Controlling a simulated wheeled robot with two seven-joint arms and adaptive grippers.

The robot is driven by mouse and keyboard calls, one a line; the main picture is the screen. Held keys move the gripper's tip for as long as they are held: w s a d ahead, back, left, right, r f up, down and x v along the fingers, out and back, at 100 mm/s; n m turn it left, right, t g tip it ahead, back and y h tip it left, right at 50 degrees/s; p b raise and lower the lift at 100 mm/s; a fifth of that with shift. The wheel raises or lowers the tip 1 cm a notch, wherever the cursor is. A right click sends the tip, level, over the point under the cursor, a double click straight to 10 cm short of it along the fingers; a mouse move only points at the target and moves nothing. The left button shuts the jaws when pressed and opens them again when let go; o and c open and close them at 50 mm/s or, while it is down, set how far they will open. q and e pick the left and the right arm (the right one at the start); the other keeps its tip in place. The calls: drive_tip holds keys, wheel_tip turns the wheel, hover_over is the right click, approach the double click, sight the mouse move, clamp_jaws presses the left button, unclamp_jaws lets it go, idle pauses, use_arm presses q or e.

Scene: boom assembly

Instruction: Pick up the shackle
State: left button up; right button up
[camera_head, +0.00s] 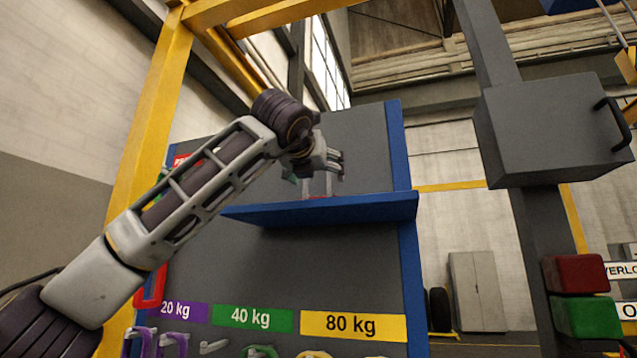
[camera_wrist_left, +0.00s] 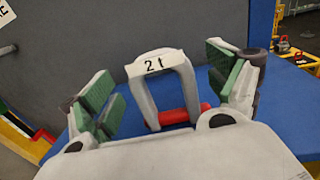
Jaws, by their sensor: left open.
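The shackle (camera_wrist_left: 146,92) is a grey U-shaped piece with a white "2 t" label and a red pin (camera_wrist_left: 178,116). It stands upright on the blue shelf (camera_wrist_left: 290,113), bow up. My left gripper (camera_wrist_left: 170,88) is open, with its green-padded fingers on either side of the shackle and gaps between. In the head view my left gripper (camera_head: 331,160) is just above the blue shelf (camera_head: 350,209), and the shackle shows small and partly hidden behind it. My right gripper is in neither view.
Below the shelf, the panel (camera_head: 250,270) carries 20 kg, 40 kg (camera_head: 251,318) and 80 kg (camera_head: 352,326) labels with hanging gear under them. A yellow frame post (camera_head: 150,130) stands at left. A grey box (camera_head: 552,128) and red and green blocks (camera_head: 586,318) are at right.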

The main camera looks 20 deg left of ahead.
use_arm(q)
drive_tip(key=shift+w+r, duration=0.1)
drive_tip(key=shift+w, duration=0.65)
drive_tip(key=shift+w+p, duration=0.2)
drive_tip(key=shift+p, duration=0.1)
drive_tip(key=shift+a, duration=0.1)
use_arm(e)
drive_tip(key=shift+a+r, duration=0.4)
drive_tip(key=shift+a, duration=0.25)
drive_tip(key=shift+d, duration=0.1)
use_arm(q)
drive_tip(key=c, duration=1.6)
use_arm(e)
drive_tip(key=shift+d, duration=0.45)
use_arm(q)
drive_tip(key=shift+s+r, duration=0.15)
drive_tip(key=shift+r, duration=0.05)
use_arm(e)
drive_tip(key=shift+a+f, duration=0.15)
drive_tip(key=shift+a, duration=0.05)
